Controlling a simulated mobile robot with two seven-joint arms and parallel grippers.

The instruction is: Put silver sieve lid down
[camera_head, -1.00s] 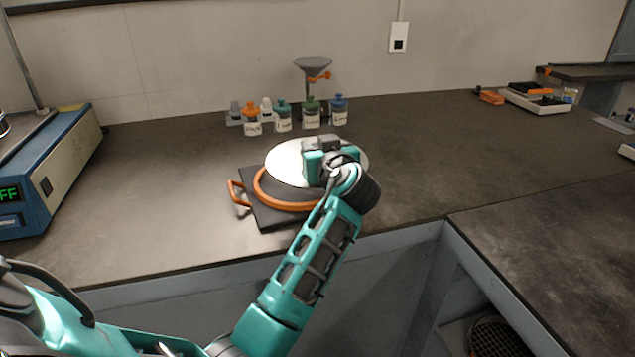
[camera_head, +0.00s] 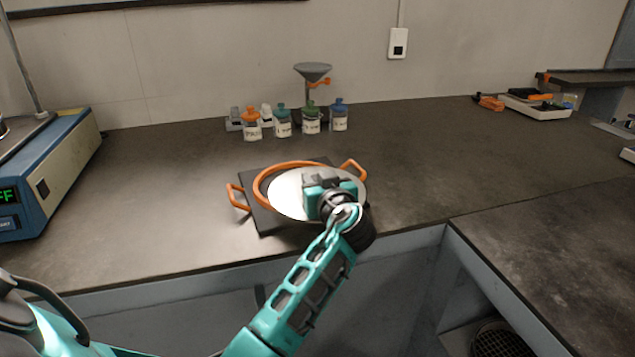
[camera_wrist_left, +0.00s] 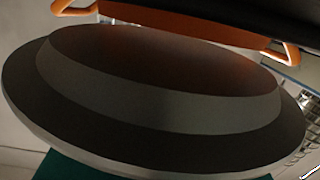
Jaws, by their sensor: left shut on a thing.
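The silver sieve lid (camera_head: 288,194) is a pale round disc in the middle of the head view. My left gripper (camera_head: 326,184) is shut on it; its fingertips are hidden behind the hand. The lid is over the near part of an orange ring with two side handles (camera_head: 284,167), which rests on a dark square board (camera_head: 262,222). In the left wrist view the lid (camera_wrist_left: 160,95) fills most of the picture, tilted, with the orange-handled piece (camera_wrist_left: 190,25) behind it. A gap shows between them at the sides. My right gripper is not in view.
Several small bottles with coloured caps (camera_head: 283,122) and a grey funnel (camera_head: 312,72) stand at the back. A blue and cream machine with a green display (camera_head: 45,170) is at the left. The bench (camera_head: 420,160) right of the board is clear. Its front edge is near.

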